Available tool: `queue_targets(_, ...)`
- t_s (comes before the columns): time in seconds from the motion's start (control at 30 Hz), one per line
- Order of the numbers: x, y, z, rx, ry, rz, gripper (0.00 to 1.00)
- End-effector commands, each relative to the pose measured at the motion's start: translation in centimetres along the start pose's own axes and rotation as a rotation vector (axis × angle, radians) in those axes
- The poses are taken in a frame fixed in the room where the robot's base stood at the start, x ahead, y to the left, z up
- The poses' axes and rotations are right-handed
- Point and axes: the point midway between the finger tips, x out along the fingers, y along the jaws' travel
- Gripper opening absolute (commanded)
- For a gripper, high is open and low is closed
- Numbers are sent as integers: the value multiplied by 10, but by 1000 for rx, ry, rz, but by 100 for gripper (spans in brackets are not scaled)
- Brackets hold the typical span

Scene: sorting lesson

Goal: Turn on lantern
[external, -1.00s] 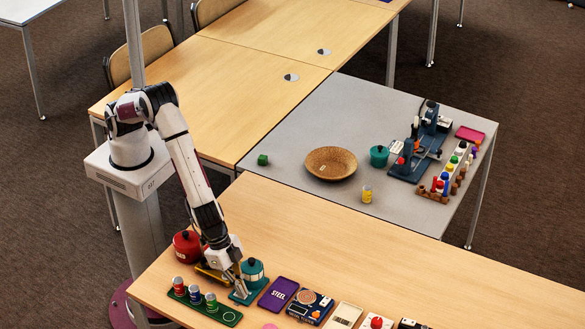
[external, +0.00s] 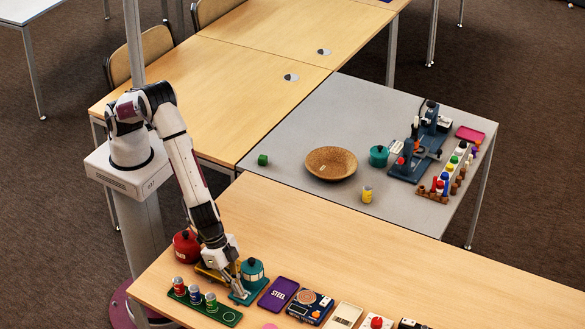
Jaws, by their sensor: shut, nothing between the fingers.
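A teal, rounded thing with a dark knob on top (external: 252,269) stands on the near wooden table, on or behind a flat teal base; it may be the lantern, but it is too small to be sure. My gripper (external: 241,292) points down just in front and to the left of it, with its fingertips low over the teal base. The fingers are together and hold nothing. I cannot tell whether the tips touch the base. No switch or light can be made out, as my fingers cover part of the base.
A red pot (external: 187,246) and a green tray (external: 205,308) with several small cans lie to the left. A purple STEEL tray (external: 278,293) and a dark blue device (external: 310,306) lie close on the right.

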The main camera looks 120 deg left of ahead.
Motion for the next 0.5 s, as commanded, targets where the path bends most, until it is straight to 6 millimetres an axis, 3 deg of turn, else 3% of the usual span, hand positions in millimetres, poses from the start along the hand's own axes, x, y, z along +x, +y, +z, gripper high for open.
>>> queue_targets(0.5, -3, 0, 0, 0, 1, 0, 0)
